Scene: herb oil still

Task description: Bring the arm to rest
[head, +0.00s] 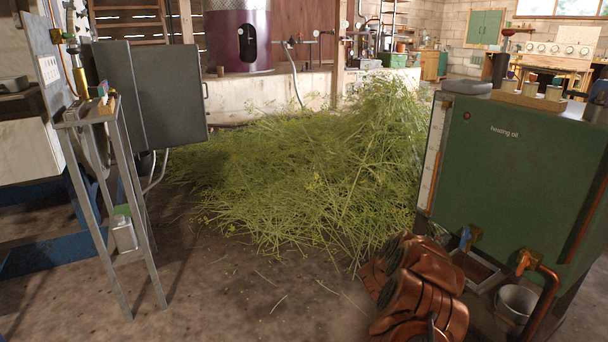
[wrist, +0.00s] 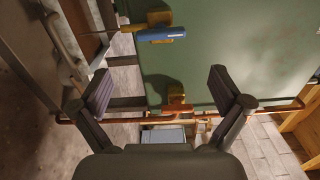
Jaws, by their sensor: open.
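My gripper (wrist: 160,92) is open in the wrist view, with its two dark fingers wide apart and nothing between them. It faces the green heating oil tank (wrist: 225,50). A brass valve with a blue handle (wrist: 160,34) is beyond the fingers at the upper middle. A second brass valve (wrist: 177,104) on a copper pipe shows in the gap between the fingers, and I cannot tell its distance from them. In the head view, the tank (head: 510,165) stands at the right, and copper-coloured links of my arm are in front of it. The gripper itself is not visible there.
A large heap of cut herbs (head: 310,170) covers the middle floor. A metal stand (head: 110,190) and a dark grey cabinet (head: 150,92) are at the left. A bucket (head: 515,306) sits under the tank's copper pipe. Bare floor (head: 250,305) lies in front of the heap.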

